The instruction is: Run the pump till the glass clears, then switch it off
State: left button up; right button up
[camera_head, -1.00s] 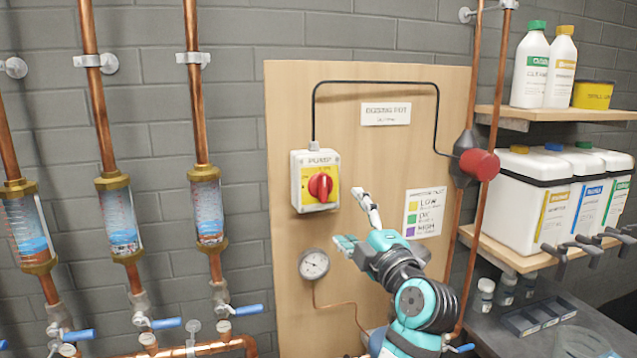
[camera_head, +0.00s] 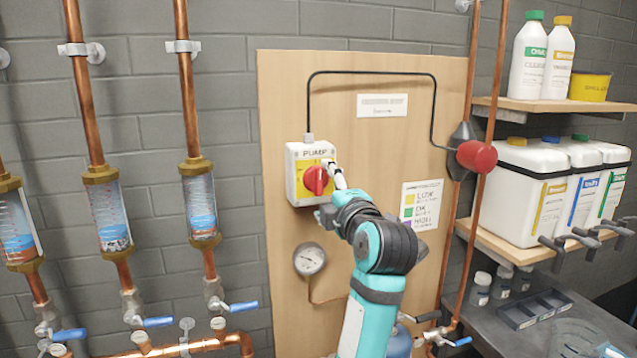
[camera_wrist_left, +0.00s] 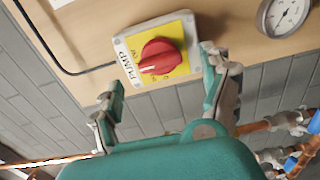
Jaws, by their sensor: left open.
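The pump switch is a pale box with a yellow plate and red rotary knob (camera_head: 316,180), fixed to the wooden board. My left gripper (camera_head: 331,190) is at the switch in the head view, its fingers partly hidden behind my wrist. In the left wrist view the gripper (camera_wrist_left: 165,92) is open and empty, with the red knob (camera_wrist_left: 160,57) beyond and between its fingers; I cannot tell whether they touch. Three sight glasses hang on copper pipes: left (camera_head: 17,225), middle (camera_head: 109,216) and right (camera_head: 201,207). My right gripper is not in view.
A round gauge (camera_head: 309,260) sits below the switch, and a colour chart (camera_head: 421,205) is to its right. Blue-handled valves (camera_head: 240,307) stand out below the glasses. Shelves with bottles and jugs (camera_head: 530,190) are at right.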

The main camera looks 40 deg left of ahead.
aim_at(320, 185)
pick_arm(q)
jog(key=shift+w+a, duration=0.25)
jog(key=shift+a, duration=0.25)
jog(key=shift+p+x, duration=0.65)
jog(key=shift+x, duration=0.65)
jog(key=shift+w+a, duration=0.25)
jog(key=shift+a, duration=0.15)
jog(key=c, duration=1.4)
jog(key=n+b, duration=0.1)
jog(key=n, duration=0.1)
jog(key=n+b, duration=0.2)
jog(key=shift+d+f+n, duration=0.1)
jog(key=shift+f+n, duration=0.2)
jog(key=shift+f, duration=0.05)
jog(key=shift+r+n+b, duration=0.1)
jog(key=shift+n+b, duration=0.3)
jog(key=shift+n, duration=0.1)
jog(key=shift+r, duration=0.2)
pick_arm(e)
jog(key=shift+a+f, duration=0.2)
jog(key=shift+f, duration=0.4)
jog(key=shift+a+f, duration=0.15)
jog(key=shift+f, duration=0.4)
pick_arm(q)
jog(key=shift+f+n, duration=0.1)
jog(key=shift+n, duration=0.2)
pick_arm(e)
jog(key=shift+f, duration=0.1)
